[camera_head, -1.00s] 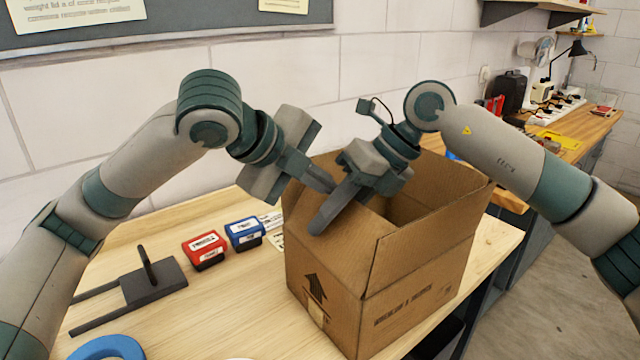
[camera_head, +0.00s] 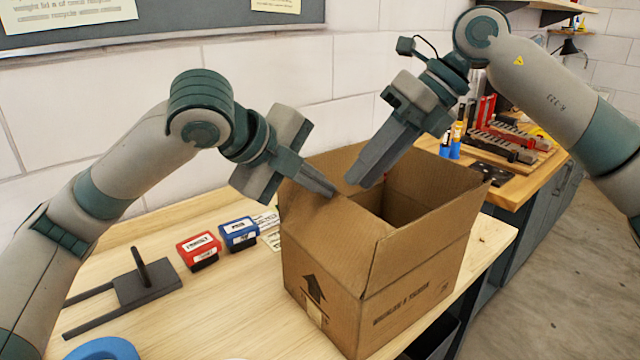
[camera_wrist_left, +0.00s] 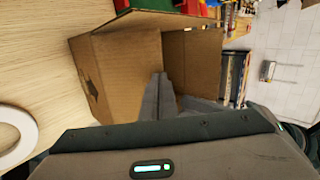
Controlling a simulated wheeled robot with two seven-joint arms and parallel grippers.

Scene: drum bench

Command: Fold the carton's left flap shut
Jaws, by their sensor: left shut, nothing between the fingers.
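The brown cardboard carton (camera_head: 400,295) stands open at the top on the bench, with a printed arrow on its left side. It also shows in the left wrist view (camera_wrist_left: 200,60). Its left flap (camera_head: 345,235) leans inward over the opening, part-way down. My left gripper (camera_head: 332,191) is shut and empty, its tips at the flap's upper edge; I cannot tell if they touch. In the left wrist view its fingers (camera_wrist_left: 160,85) reach over the carton. My right gripper (camera_head: 359,184) looks shut and empty, above the opening and clear of the flap.
A red box (camera_head: 200,248) and a blue box (camera_head: 240,233) sit left of the carton. A dark fork-shaped holder (camera_head: 145,285) and a blue ring (camera_head: 105,348) lie farther left. A second bench (camera_head: 520,190) with tools stands to the right.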

